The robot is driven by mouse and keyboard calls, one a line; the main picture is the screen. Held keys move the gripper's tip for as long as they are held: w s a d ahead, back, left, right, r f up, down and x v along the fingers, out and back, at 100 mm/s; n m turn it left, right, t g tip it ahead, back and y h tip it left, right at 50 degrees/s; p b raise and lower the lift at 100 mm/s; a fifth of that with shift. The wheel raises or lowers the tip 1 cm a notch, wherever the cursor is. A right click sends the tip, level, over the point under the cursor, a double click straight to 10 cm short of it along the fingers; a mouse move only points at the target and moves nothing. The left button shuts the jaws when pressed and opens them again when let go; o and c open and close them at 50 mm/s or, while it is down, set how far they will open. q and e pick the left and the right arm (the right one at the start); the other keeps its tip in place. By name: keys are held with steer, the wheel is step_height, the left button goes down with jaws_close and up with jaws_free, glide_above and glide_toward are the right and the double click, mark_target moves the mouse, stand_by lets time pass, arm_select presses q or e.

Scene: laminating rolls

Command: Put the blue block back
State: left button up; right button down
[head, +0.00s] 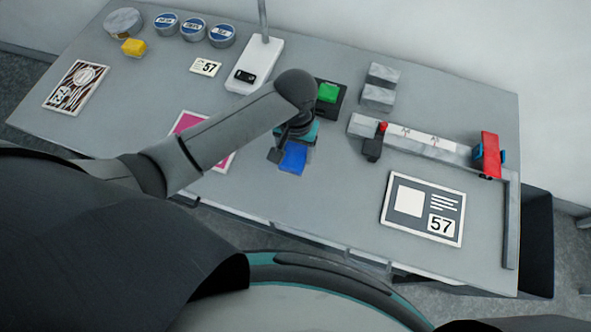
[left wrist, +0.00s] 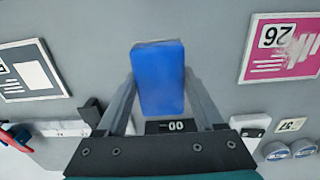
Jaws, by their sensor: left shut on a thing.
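The blue block (head: 293,157) is near the front middle of the table in the head view. It also fills the centre of the left wrist view (left wrist: 159,78). My left gripper (head: 284,147) is shut on it, with one finger on each side of the block in the left wrist view. The block's upper part is hidden by the gripper in the head view. Whether it touches the table or hangs just above it, I cannot tell. My right gripper is not in view.
Behind the block stands a black box with a green button (head: 328,93). A rail with a red piece (head: 490,154) and a card marked 57 (head: 422,208) lie right. A pink card (head: 187,122) is partly under my left arm. A yellow block (head: 133,47) sits far left.

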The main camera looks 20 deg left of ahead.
mark_target(296, 164)
arm_select(q)
step_height(296, 164, down, 6)
steer(key=shift+b, duration=0.55)
steer(key=shift+f+b, duration=0.65)
steer(key=shift+f, duration=1.6)
steer(key=shift+f, duration=0.15)
steer(key=o, duration=1.2)
step_height(296, 164, up, 12)
steer(key=p, duration=0.3)
steer(key=shift+r, duration=0.2)
